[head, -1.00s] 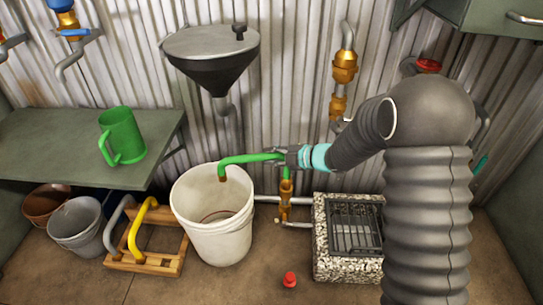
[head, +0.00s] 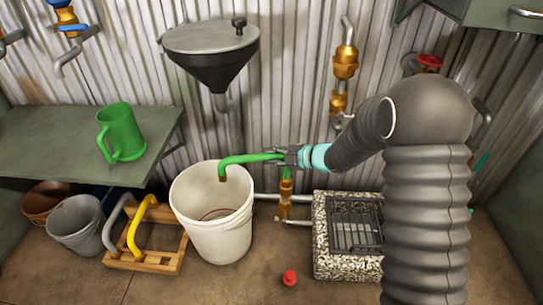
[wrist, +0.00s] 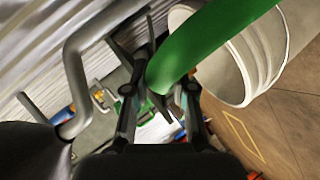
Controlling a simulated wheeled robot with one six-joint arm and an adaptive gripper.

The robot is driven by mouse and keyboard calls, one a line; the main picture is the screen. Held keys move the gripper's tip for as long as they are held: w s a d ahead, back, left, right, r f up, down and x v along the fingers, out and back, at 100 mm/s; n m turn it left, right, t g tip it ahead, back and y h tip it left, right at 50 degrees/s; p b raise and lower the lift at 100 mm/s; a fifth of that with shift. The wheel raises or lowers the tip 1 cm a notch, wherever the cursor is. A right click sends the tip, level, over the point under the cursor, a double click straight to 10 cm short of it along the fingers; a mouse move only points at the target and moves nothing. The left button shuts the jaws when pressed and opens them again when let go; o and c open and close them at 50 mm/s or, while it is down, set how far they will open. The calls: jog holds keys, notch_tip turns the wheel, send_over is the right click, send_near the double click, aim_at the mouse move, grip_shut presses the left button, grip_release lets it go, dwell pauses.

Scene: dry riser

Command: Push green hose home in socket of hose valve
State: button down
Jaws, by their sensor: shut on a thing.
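The green hose (head: 245,159) is a bent tube. Its left end turns down over the white bucket and has a brownish tip. My gripper (head: 290,156) is shut on the hose near its right bend, and the hose also shows between the fingers in the wrist view (wrist: 205,45). A short green length drops below my gripper to the brass hose valve (head: 285,198), which stands low by the wall. The green length meets the valve's top in the head view; how deep it sits in the socket I cannot tell. The wrist view does not clearly show the socket.
The white bucket (head: 215,235) stands just left of the valve. A stone-edged drain with a grate (head: 355,225) lies to the right. A dark funnel (head: 212,65) hangs above. A wooden rack (head: 145,262) with grey and yellow hoses, and a small red cap (head: 290,277), are on the floor.

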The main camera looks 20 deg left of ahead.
jog(key=shift+f+b, duration=0.35)
jog(key=shift+f, duration=0.05)
jog(key=c, duration=0.9)
grip_release()
jog(key=v, duration=0.7)
jog(key=shift+d, duration=0.2)
